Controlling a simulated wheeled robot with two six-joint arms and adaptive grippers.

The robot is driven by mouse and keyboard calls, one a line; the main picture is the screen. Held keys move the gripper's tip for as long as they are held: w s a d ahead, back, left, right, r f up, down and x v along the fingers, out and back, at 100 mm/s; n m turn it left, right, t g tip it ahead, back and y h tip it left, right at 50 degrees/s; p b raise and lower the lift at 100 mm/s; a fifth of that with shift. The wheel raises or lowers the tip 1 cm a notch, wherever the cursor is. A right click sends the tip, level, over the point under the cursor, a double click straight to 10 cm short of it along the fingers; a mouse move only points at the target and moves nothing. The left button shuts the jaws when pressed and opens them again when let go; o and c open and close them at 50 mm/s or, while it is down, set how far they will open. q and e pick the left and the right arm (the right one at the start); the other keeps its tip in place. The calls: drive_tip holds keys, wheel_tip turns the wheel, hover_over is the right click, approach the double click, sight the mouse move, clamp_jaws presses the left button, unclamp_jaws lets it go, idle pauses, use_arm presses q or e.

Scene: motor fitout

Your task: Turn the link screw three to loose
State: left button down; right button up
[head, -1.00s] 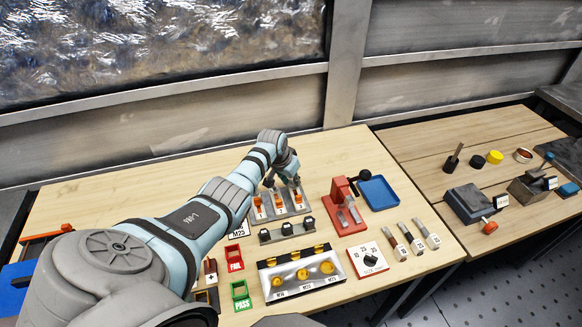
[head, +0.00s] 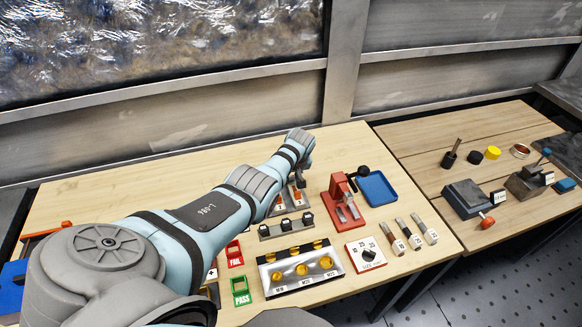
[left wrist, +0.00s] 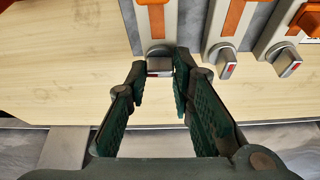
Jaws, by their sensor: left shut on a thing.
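A grey plate (left wrist: 190,20) carries three link screws with orange links, set in a row. In the left wrist view, the leftmost screw (left wrist: 158,66), a grey knob with a red mark, sits between the fingertips of my left gripper (left wrist: 160,80), which is shut on it. The other two screws, the middle one (left wrist: 227,66) and the right one (left wrist: 287,63), stand free beside it. In the head view, my left gripper (head: 304,178) is over the right end of the row, and my arm hides much of the plate. Link numbers cannot be read there. My right gripper is not in view.
A black-knobbed block (head: 286,228) stands in front of the plate. A red stand (head: 345,205) and blue tray (head: 377,190) are to the right. A size dial (head: 366,254), a lamp panel (head: 300,270), and FAIL (head: 235,254) and PASS (head: 241,291) bins are nearer.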

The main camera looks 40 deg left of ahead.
use_arm(q)
drive_tip(key=shift+n, duration=0.4)
drive_tip(key=shift+w, duration=0.1)
drive_tip(key=c, duration=1.4)
unclamp_jaws()
drive_tip(key=shift+r, duration=0.1)
drive_tip(key=v, duration=1.2)
drive_tip(key=shift+d, duration=0.15)
drive_tip(key=shift+w, duration=0.1)
